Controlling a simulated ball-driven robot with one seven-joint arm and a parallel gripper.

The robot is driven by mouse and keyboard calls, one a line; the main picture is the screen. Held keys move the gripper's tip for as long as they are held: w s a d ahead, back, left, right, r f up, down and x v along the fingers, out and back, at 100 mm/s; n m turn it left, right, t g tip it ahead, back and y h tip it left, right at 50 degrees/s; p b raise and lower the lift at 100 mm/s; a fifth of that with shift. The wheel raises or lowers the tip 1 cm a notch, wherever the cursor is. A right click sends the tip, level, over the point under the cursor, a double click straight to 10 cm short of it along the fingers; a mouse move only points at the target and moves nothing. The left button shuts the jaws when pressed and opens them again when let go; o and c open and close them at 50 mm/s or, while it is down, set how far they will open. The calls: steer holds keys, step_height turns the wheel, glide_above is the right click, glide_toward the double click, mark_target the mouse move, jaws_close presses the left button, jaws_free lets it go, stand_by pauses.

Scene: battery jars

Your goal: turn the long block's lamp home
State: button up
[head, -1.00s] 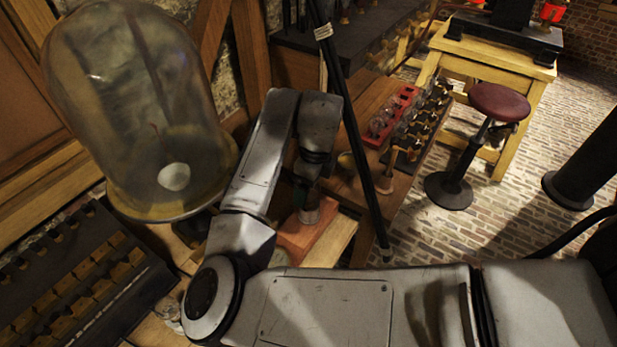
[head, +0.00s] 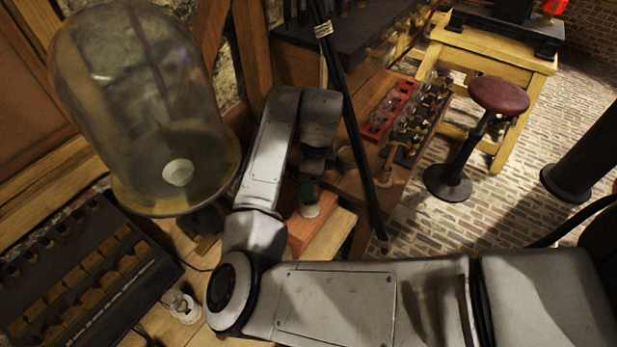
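My gripper (head: 312,178) points down in the middle of the head view, small and dark; its fingers cannot be made out. Just under it is a small greenish thing with a pale round base (head: 310,210), over a reddish-brown block (head: 301,232) on the bench. I cannot tell whether the fingers touch it. A long red block (head: 397,92) with several clear glass lamps lies on the wooden bench to the right of my gripper. A clear glass bulb in a white round holder (head: 184,308) stands at the lower left. Which block the task means is unclear.
A large glass bell jar (head: 140,90) stands at the left, above a black key panel (head: 75,270). A dark slanting rod (head: 356,135) passes right of my gripper. A black strip with brass parts (head: 420,125) lies beside the red block. A red-topped stool (head: 498,96) stands beyond.

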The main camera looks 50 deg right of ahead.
steer(key=c, duration=0.5)
steer(key=m+b, duration=0.2)
steer(key=m, duration=0.3)
steer(key=shift+f+h+b, duration=0.1)
steer(key=shift+h+b, duration=0.2)
steer(key=shift+m, duration=0.7)
steer(key=m+b, duration=0.2)
steer(key=m, duration=0.1)
steer(key=shift+h, duration=0.3)
steer(key=shift+d+m+b, duration=0.1)
steer(key=shift+m+b, duration=0.5)
steer(key=shift+m, duration=0.7)
steer(key=o, duration=1)
steer(key=shift+c, duration=0.2)
